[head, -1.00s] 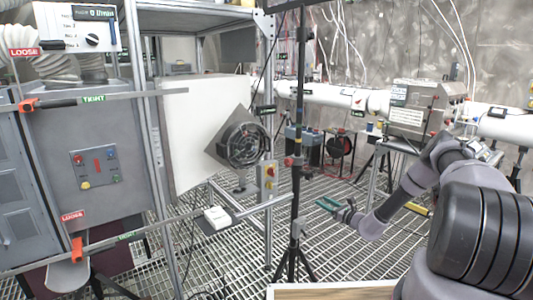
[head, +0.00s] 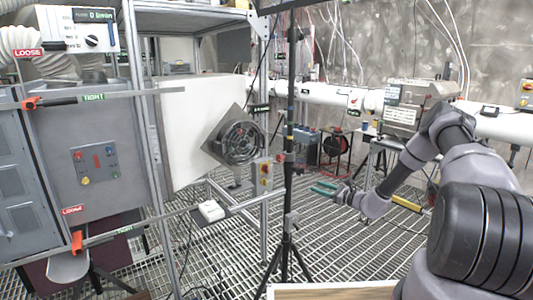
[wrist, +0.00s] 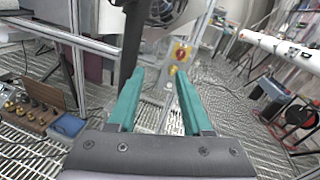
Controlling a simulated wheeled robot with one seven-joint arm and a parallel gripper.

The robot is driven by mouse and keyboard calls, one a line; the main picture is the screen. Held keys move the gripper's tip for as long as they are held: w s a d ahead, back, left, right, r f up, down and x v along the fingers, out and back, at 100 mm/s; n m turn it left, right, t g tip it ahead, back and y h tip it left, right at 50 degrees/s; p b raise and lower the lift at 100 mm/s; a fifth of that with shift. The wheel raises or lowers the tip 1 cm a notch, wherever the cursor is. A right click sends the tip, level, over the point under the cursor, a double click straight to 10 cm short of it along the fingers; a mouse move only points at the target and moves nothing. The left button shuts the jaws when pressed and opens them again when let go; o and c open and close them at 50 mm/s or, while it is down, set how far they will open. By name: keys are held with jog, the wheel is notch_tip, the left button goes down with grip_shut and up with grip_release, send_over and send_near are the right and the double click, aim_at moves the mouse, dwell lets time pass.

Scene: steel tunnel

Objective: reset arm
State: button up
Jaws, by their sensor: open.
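My gripper (head: 322,188) is at the end of my arm, which reaches in from the right of the head view. Its teal fingers point left, toward the black tripod pole. In the wrist view my gripper (wrist: 160,85) is open, with two teal fingers spread apart and nothing between them. Beyond the fingers are the dark pole (wrist: 135,40) and a red and yellow switch box (wrist: 180,58).
The black tripod pole (head: 289,120) stands just left of my gripper. A round fan (head: 240,143) is on a white panel (head: 185,120). A white pipe (head: 340,96) and a grey box (head: 415,103) are behind. The grating floor (head: 345,250) is clear below my gripper.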

jog(key=s+a+r+n+g+h, duration=0.1)
jog(key=s+a+r+n+g, duration=0.15)
jog(key=s+r+n, duration=0.45)
jog(key=s+a+r+n+g+h, duration=0.15)
jog(key=s+r+g, duration=0.25)
jog(key=r, duration=0.8)
jog(key=s+a+r+n+g, duration=0.35)
jog(key=s+r+n, duration=0.2)
jog(key=r, duration=0.35)
jog(key=s+d+r+n+t+h, duration=0.1)
jog(key=s+d+r+n+h, duration=0.1)
jog(key=s+r, duration=0.3)
jog(key=s+d+r+n+t+h, duration=0.2)
jog(key=s+d+r+h, duration=0.1)
jog(key=s, duration=1)
jog(key=s+d+r+n+t+h, duration=0.2)
jog(key=s+d+r+h, duration=0.1)
jog(key=s+r, duration=0.4)
jog(key=shift+s+d+r+h, duration=0.35)
jog(key=shift+s+d, duration=0.45)
jog(key=shift+s, duration=0.35)
